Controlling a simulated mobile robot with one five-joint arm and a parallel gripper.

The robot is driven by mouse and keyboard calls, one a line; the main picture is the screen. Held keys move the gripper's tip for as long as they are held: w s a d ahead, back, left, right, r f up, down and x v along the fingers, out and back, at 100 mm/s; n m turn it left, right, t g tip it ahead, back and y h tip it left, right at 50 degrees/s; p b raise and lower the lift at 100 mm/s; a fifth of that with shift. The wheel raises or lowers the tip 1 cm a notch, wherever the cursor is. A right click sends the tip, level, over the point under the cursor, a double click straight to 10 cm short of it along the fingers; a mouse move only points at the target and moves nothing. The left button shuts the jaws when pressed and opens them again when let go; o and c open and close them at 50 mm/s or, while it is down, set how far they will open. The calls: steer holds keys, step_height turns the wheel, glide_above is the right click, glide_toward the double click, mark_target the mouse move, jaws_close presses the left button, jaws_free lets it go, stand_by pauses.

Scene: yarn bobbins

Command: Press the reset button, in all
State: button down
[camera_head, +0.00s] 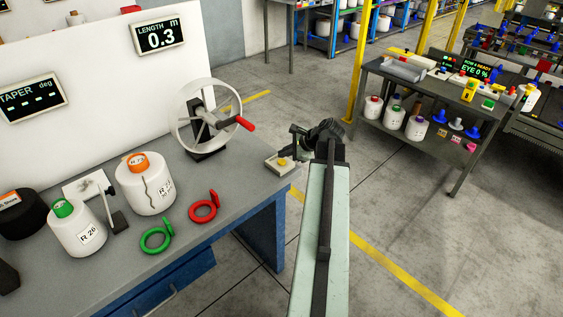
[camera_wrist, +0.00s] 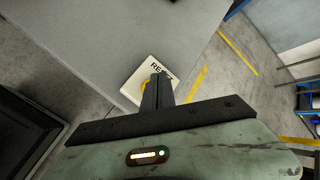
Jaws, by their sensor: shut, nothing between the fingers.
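The reset button is a yellow cap (camera_head: 282,161) on a pale square box (camera_head: 273,165) at the right corner of the grey workbench. In the wrist view the box (camera_wrist: 133,86) carries black lettering starting "RES", and part of the yellow cap (camera_wrist: 146,84) shows beside my fingers. My gripper (camera_wrist: 158,78) is shut and empty, its fingertips over the box and hiding part of the button and the lettering. Whether the tips touch the cap I cannot tell. In the head view my gripper (camera_head: 294,142) is at the box, partly hidden by my own wrist.
A display (camera_head: 158,36) reads LENGTH 0.3 m. A hand wheel with a red handle (camera_head: 244,123) stands left of the button. Bobbins (camera_head: 146,184), a green ring (camera_head: 155,240) and a red ring (camera_head: 204,207) lie further left. Open floor (camera_head: 400,210) lies right of the bench.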

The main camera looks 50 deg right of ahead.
mark_target(284, 162)
steer(key=shift+f+b, duration=0.45)
steer(key=shift+f+b, duration=0.55)
stand_by(0.7)
steer(key=shift+r, duration=0.15)
steer(key=shift+r+p, duration=0.85)
steer(key=shift+p, duration=0.15)
step_height(284, 162, up, 5)
steer(key=p, duration=0.5)
steer(key=shift+r, duration=0.1)
